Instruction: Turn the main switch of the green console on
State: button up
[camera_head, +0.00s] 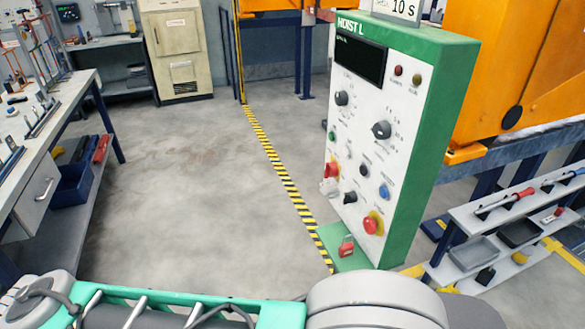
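The green console (420,150) stands upright right of centre, with a white front panel and the lettering "HOIST L" at its top. On the panel's lower left is a red knob on a yellow backing (331,170), which looks like the main switch; its exact position is too small to read. A pale object (329,187) sits just below it. A red mushroom button on yellow (371,224) is lower right. Black knobs, a blue button (384,191) and a green button are also on the panel. A red padlock (347,246) is at the console's foot. My gripper is out of view; only my arm links show along the bottom.
A workbench (45,165) with tools runs along the left. A low shelf with trays and screwdrivers (500,240) stands right of the console. An orange machine (540,70) is behind it. Yellow-black floor tape (275,165) leads to the console. The floor left of the tape is clear.

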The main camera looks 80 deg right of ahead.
aim_at(331, 169)
jog(key=z, duration=0.25)
jog(key=i, duration=0.9)
jog(key=z, duration=1.25)
jog(key=i, duration=0.75)
jog(key=z, duration=0.75)
